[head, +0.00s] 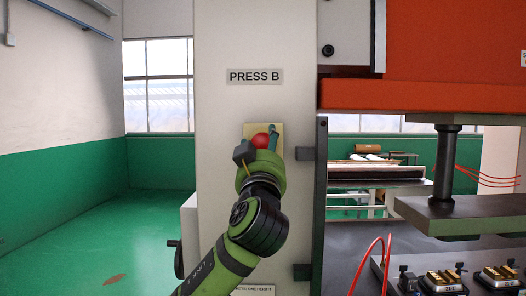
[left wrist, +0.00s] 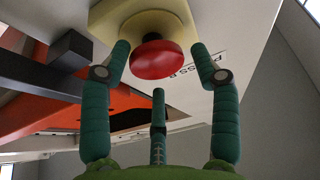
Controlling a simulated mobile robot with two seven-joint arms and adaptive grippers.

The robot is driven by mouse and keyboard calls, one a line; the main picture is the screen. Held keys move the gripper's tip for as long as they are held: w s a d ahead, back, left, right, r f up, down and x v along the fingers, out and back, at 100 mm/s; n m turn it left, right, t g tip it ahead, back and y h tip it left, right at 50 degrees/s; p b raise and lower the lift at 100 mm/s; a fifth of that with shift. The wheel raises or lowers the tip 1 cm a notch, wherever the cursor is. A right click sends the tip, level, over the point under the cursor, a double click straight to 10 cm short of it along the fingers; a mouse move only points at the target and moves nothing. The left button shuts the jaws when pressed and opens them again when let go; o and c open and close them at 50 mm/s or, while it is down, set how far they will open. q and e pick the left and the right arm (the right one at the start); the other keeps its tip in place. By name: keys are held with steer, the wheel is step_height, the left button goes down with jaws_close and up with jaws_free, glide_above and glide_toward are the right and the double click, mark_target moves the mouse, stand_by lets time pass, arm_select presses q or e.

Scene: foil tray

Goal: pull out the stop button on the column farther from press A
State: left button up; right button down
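The stop button is a red mushroom knob (head: 260,141) on a yellow box (head: 249,129) on the pale column (head: 232,40) labelled PRESS B. In the left wrist view the red knob (left wrist: 157,60) sits on its yellow box (left wrist: 108,14), between my left gripper's teal fingers. My left gripper (head: 268,148) is in front of the box and hides its lower part. In the left wrist view the left gripper (left wrist: 160,62) is open: two fingers stand either side of the knob with gaps, and the third is below it. My right gripper is not in view.
An orange press body (head: 430,50) and a dark metal post (head: 446,160) stand to the right. Red hoses (head: 372,262) and metal fixtures (head: 443,280) are lower right. Green floor (head: 130,240) at left is open.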

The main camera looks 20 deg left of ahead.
arm_select(q)
steer(key=shift+s, duration=0.2)
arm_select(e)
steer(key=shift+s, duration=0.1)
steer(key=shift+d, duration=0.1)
arm_select(q)
steer(key=v, duration=1.2)
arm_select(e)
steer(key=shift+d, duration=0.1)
arm_select(q)
steer(key=shift+d+r, duration=0.1)
steer(key=shift+r, duration=0.05)
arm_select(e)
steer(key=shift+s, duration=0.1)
